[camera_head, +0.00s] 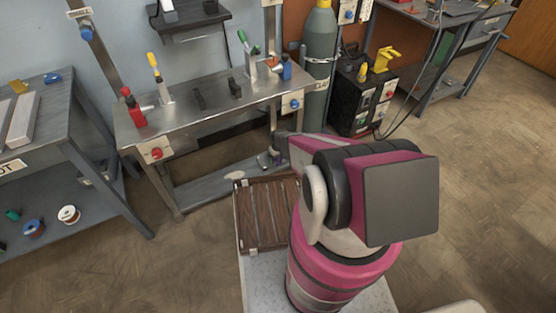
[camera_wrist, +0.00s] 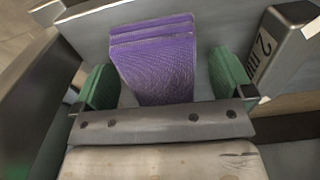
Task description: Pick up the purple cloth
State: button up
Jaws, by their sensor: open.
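The purple cloth (camera_wrist: 152,62) is a folded, ribbed stack of layers in the upper middle of the wrist view. My gripper (camera_wrist: 166,82) is open, with one green finger pad to the left of the cloth and one to the right. Gaps show between the cloth and both pads, so it is not held. The near end of the cloth reaches toward the gripper's palm bar. In the head view my pink and black arm covers much of the middle, and I cannot clearly make out the cloth there.
A metal workbench (camera_head: 215,97) with clamps and a lower shelf stands ahead of my arm. A brown slatted crate (camera_head: 262,215) is beside the arm. A grey gas cylinder (camera_head: 319,60) and black welding machine (camera_head: 362,100) stand behind. The floor at right is open.

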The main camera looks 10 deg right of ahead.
jog(key=c, duration=1)
jog(key=shift+r, duration=0.2)
jog(key=shift+r, duration=0.3)
notch_tip(320, 180, up, 4)
jog(key=shift+s+f, duration=0.1)
jog(key=shift+f, duration=0.1)
jog(key=w+a+r, duration=0.1)
jog(key=a+r, duration=0.1)
jog(key=a, duration=0.1)
jog(key=a+r, duration=0.2)
jog(key=a, duration=0.2)
jog(key=w+a+r, duration=0.1)
jog(key=a+r, duration=0.1)
jog(key=a, duration=0.2)
jog(key=shift+w+a+r, duration=0.2)
jog(key=shift+w+r, duration=0.1)
jog(key=shift+w, duration=0.05)
